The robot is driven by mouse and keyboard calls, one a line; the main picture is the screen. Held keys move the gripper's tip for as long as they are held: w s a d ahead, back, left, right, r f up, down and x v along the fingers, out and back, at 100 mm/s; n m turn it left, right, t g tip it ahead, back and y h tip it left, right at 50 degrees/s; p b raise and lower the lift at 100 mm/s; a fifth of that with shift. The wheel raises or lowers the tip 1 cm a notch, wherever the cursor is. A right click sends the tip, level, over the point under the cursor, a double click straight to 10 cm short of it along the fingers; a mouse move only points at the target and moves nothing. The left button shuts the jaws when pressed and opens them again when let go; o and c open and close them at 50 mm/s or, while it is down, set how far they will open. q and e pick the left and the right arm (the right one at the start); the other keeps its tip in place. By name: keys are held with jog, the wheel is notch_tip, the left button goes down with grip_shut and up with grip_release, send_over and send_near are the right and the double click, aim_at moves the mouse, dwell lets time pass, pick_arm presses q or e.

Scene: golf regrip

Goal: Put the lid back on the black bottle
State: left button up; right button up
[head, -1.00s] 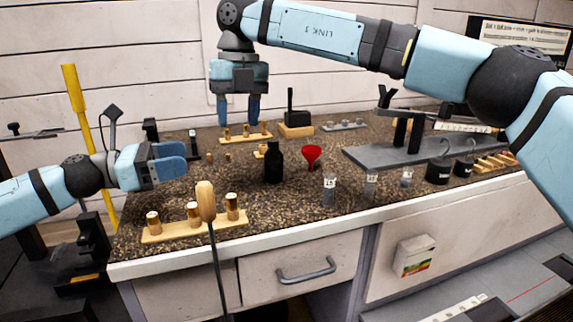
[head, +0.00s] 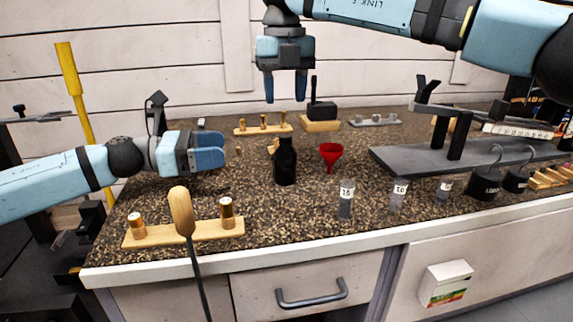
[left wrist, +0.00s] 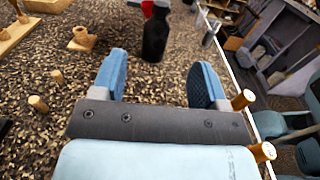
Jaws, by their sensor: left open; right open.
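The black bottle (head: 286,166) stands upright on the speckled worktop, left of a red funnel (head: 331,154). It also shows in the left wrist view (left wrist: 155,38), beyond my fingers. I cannot pick out its lid. My left gripper (head: 209,158) is open and empty, left of the bottle and apart from it, with its fingers pointing right. In the left wrist view the two blue fingers (left wrist: 157,72) are spread with bare worktop between them. My right gripper (head: 285,92) is open, pointing down above the back of the worktop, with nothing visible between its fingers.
A wooden rack (head: 160,234) with brown cylinders stands at the front left, behind a wooden-handled shaft (head: 182,212). Labelled vials (head: 346,198) stand front right. A grey bench fixture (head: 440,155) and black weights (head: 484,186) lie right. A small wooden rack (head: 263,128) is at the back.

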aim_at(281, 146)
pick_arm(q)
jog(key=shift+d, duration=0.1)
jog(key=w+d, duration=0.1)
jog(key=d, duration=0.8)
jog(key=w+d, duration=0.1)
jog(key=d, duration=0.3)
jog(key=shift+w+d, duration=0.25)
jog(key=shift+w, duration=0.1)
grip_shut()
jog(key=shift+f, duration=0.1)
pick_arm(e)
jog(key=o, duration=0.6)
jog(key=shift+c, duration=0.2)
pick_arm(q)
jog(key=shift+s+f, duration=0.1)
jog(key=shift+f, duration=0.05)
pick_arm(e)
notch_tip(281, 146, up, 12)
jog(key=shift+s, duration=0.1)
